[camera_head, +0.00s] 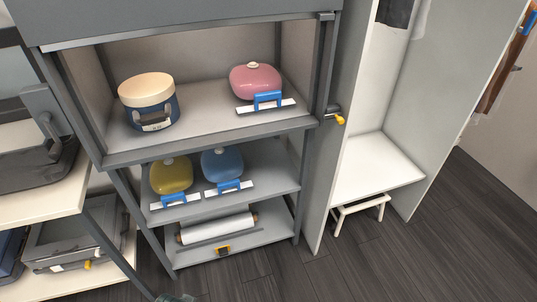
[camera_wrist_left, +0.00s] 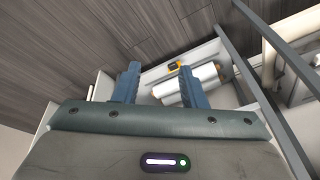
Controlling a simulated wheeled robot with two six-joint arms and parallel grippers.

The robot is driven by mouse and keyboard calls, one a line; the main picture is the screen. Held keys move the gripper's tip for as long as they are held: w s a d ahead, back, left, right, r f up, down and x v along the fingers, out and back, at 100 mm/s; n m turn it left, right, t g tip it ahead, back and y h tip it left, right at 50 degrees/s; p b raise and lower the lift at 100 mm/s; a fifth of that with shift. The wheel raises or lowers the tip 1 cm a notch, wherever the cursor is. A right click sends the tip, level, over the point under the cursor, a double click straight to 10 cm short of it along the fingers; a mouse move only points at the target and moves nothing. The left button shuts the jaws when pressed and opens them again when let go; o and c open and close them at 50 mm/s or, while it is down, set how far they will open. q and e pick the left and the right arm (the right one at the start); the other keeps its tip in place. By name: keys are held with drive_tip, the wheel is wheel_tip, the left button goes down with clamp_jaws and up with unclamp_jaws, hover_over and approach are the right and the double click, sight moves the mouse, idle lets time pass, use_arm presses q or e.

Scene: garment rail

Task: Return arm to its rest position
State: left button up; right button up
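My left gripper (camera_wrist_left: 159,82) shows in the left wrist view, its two blue-grey fingers apart with nothing between them. The fingers do not appear to touch anything. In the head view neither gripper can be made out; only a small grey-green rounded edge shows at the bottom, and I cannot tell what it is. My right gripper is in neither view.
A grey shelf unit (camera_head: 213,149) holds a blue pot with a cream lid (camera_head: 149,100), and pink (camera_head: 256,82), yellow (camera_head: 171,176) and blue (camera_head: 222,165) lidded pots. A white cabinet (camera_head: 376,165) and small stool (camera_head: 361,208) stand right. Dark floor (camera_head: 400,262) is clear in front.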

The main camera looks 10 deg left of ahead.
use_arm(q)
wheel_tip(320, 180, down, 15)
drive_tip(key=s+a, duration=0.1)
drive_tip(key=s, duration=0.2)
drive_tip(key=s+a+f+g, duration=0.1)
drive_tip(key=s+f, duration=1.7)
drive_tip(key=f, duration=0.1)
drive_tip(key=shift+s+a+g, duration=0.15)
drive_tip(key=shift+a+g, duration=0.15)
drive_tip(key=shift+g, duration=0.1)
drive_tip(key=shift+n, duration=0.3)
